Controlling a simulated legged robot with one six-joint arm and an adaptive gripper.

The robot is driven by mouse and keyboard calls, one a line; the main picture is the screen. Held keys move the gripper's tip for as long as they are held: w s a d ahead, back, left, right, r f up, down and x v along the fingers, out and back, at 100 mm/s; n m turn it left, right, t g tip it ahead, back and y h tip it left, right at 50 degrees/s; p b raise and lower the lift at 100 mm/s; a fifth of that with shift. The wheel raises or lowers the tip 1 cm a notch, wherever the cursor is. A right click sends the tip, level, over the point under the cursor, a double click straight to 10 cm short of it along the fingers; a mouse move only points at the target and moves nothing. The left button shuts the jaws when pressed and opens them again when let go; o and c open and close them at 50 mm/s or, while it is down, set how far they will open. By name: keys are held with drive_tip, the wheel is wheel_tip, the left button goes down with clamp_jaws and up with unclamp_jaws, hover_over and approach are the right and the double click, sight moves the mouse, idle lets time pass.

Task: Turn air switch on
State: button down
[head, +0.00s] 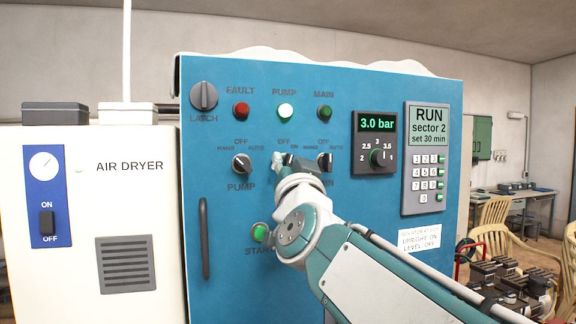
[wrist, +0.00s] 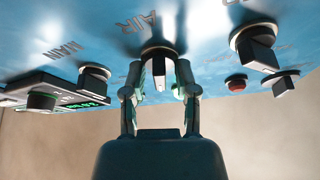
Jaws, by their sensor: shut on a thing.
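The air switch (wrist: 158,62) is a dark rotary knob with a light-edged grip on the blue panel, beside the AIR label (wrist: 140,24) in the wrist view. My gripper (wrist: 160,88) has its two fingers on either side of that knob and is shut on it. In the head view my gripper (head: 284,164) covers most of the middle switch and its label, so I cannot tell which mark it points at. The OFF mark (head: 284,142) shows above it.
The pump switch (head: 241,164) is left of my gripper and the main switch (head: 325,161) close on its right. The green start button (head: 260,232) is below. Lamps (head: 286,111) sit above; the pump lamp is bright. A pressure dial (head: 377,157) and keypad (head: 428,178) are farther right.

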drive_tip(key=m+h, duration=0.1)
drive_tip(key=m, duration=0.2)
drive_tip(key=m+h, duration=0.2)
drive_tip(key=m, duration=0.2)
drive_tip(key=shift+g, duration=0.4)
drive_tip(key=shift+m+h, duration=0.4)
drive_tip(key=c, duration=0.7)
unclamp_jaws()
drive_tip(key=v, duration=1.2)
